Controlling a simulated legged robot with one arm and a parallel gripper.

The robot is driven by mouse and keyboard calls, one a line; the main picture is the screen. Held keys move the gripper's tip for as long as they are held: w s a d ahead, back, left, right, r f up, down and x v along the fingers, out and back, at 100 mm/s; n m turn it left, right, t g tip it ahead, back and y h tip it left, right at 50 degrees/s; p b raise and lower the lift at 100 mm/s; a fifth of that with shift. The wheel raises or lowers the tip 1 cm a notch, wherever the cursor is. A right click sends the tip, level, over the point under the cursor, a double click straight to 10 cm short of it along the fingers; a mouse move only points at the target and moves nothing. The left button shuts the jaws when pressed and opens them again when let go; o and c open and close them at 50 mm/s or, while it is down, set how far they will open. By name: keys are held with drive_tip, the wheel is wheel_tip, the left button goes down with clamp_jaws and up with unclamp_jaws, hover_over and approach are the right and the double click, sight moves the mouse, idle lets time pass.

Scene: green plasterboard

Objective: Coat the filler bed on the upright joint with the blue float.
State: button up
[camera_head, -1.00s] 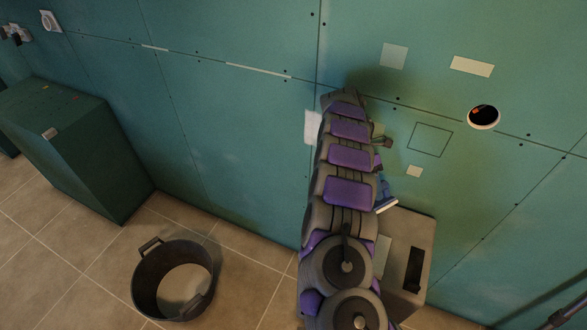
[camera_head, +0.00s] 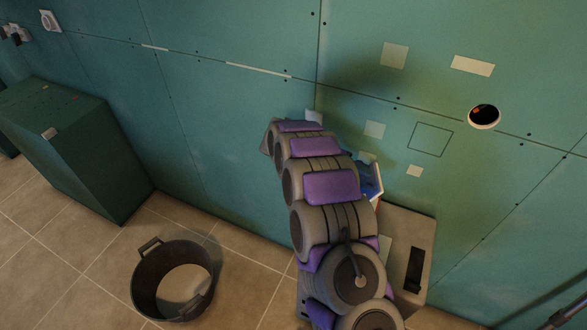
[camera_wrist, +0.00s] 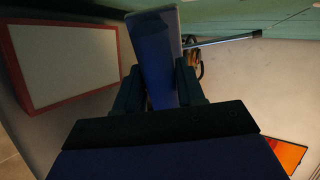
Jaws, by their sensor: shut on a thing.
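The blue float (camera_wrist: 158,60) is between my gripper's dark fingers (camera_wrist: 160,88) in the wrist view, and my gripper is shut on it. Blue parts of the float (camera_head: 369,178) show to the right of my arm in the head view; the fingers are hidden there. The upright joint (camera_head: 318,60) is a thin vertical seam in the green board. A pale patch on it, apparently the filler bed (camera_head: 313,116), shows only at its top. My arm covers the rest. I cannot see the float touching the wall.
A grey stand (camera_head: 425,225) with a dark slot is right of my arm. A red-rimmed pale panel (camera_wrist: 62,65) and an orange item (camera_wrist: 287,154) lie in the wrist view. A black bucket (camera_head: 150,285) and a green box (camera_head: 75,150) are at left. A round hole (camera_head: 484,116) is in the wall.

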drive_tip(key=w+a+f+n+t+y, duration=0.2)
drive_tip(key=w+a+n+t+y, duration=0.1)
drive_tip(key=a+n+t, duration=0.6)
drive_tip(key=w+a+f+n+t+y, duration=0.25)
drive_tip(key=a+n+t, duration=0.25)
drive_tip(key=a+t, duration=0.45)
drive_tip(key=shift+g, duration=0.95)
drive_tip(key=shift+w+a+b+x, duration=0.1)
drive_tip(key=shift+a+b+x, duration=0.1)
drive_tip(key=shift+b+x, duration=0.55)
drive_tip(key=shift+w+a+b+x, duration=0.15)
drive_tip(key=shift+b+x, duration=0.15)
drive_tip(key=shift+x, duration=0.85)
drive_tip(key=shift+a+b+x, duration=0.2)
drive_tip(key=shift+b+x, duration=0.3)
drive_tip(key=shift+x, duration=0.45)
drive_tip(key=shift+r, duration=0.15)
drive_tip(key=shift+x, duration=0.9)
drive_tip(key=shift+d, duration=0.1)
drive_tip(key=shift+s+d, duration=0.45)
drive_tip(key=shift+d, duration=0.45)
drive_tip(key=shift+s+d, duration=0.4)
drive_tip(key=shift+d, duration=0.45)
drive_tip(key=shift+p, duration=0.3)
